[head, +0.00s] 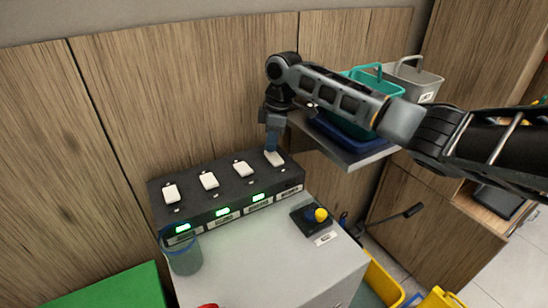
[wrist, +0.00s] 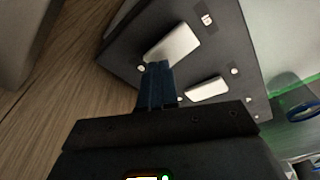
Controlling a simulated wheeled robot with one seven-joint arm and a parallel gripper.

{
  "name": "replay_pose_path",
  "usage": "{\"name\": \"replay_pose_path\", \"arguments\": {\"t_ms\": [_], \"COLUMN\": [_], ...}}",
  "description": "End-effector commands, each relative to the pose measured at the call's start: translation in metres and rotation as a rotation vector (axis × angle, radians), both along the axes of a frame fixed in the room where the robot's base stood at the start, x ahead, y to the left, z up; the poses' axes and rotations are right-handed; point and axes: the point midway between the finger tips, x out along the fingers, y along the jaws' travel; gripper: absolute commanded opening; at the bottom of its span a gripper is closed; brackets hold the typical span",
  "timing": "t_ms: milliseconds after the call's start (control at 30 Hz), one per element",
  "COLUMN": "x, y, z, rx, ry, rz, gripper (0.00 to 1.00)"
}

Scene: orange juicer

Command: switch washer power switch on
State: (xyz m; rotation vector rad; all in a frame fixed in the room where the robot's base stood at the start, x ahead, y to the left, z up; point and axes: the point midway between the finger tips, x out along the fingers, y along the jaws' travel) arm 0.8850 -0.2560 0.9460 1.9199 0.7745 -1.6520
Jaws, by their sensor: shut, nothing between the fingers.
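A black switch panel (head: 225,183) with a row of white rocker switches stands at the back of the grey cabinet. The rightmost switch (head: 274,158) is directly under my gripper (head: 271,147). My gripper is shut and empty, pointing down, with its blue fingertips at or just above that switch; I cannot tell if they touch. In the wrist view the fingertips (wrist: 158,66) are at the near edge of a white switch (wrist: 173,44). The front labels are too small to read. Green lights show below the other switches, and none shows below the rightmost one.
A shelf with a teal basket (head: 365,78) and a grey basket (head: 413,80) is close right of my gripper, under my arm. A wooden wall is behind.

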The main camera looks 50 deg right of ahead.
Motion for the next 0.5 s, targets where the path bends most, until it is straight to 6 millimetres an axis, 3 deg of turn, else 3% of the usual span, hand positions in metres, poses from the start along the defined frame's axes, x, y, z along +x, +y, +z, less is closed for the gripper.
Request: {"name": "replay_pose_path", "arguments": {"t_ms": [500], "x": [0.0000], "y": [0.0002], "z": [-0.0076], "rx": [0.001], "ry": [0.001], "rz": [0.000], "gripper": [0.00]}}
